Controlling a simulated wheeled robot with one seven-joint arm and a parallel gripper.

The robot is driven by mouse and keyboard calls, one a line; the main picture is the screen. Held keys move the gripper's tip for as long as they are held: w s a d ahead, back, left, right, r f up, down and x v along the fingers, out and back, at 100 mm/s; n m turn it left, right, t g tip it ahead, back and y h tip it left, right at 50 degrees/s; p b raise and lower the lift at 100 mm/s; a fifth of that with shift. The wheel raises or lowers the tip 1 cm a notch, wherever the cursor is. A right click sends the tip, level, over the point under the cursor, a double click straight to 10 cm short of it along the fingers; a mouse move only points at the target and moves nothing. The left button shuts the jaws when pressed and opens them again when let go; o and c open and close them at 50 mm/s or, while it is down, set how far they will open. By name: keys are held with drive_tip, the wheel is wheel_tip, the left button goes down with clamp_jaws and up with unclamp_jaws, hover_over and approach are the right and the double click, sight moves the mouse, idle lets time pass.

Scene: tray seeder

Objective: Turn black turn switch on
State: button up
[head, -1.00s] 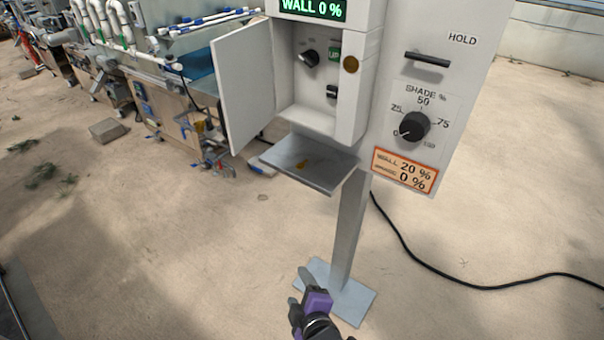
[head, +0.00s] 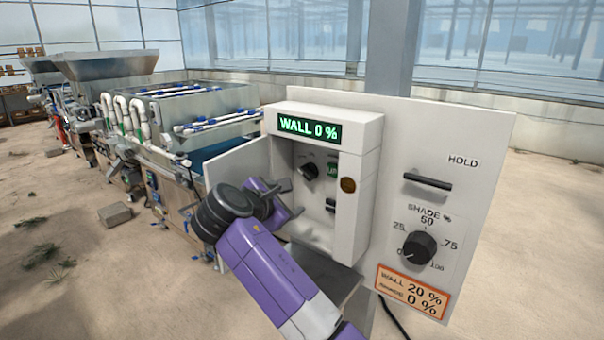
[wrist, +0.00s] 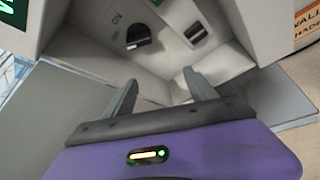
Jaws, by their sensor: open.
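A black turn switch (head: 308,171) sits on the back wall inside the open white box (head: 372,140). It also shows in the wrist view (wrist: 138,36), near small lettering that seems to read ON. My gripper (head: 290,200) is open and empty at the mouth of the box, left of and a little below the switch. In the wrist view its two fingers (wrist: 160,82) point into the box, apart from the switch. A smaller black control (head: 331,205) sits lower right of the switch, beside a green label (head: 333,169).
The box's open door (head: 237,163) stands at the left, close behind my gripper. The display (head: 309,129) reads WALL 0 %. On the right panel are a black HOLD bar (head: 427,181), a SHADE % knob (head: 419,247) and an orange-edged card (head: 412,292).

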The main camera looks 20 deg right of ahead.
drive_tip(key=h, duration=0.1)
approach(304, 174)
drive_tip(key=w+d, duration=0.1)
drive_tip(key=shift+p+x, duration=0.65)
drive_tip(key=shift+x, duration=3.35)
drive_tip(key=shift+s+f, duration=0.1)
drive_tip(key=shift+f, duration=0.1)
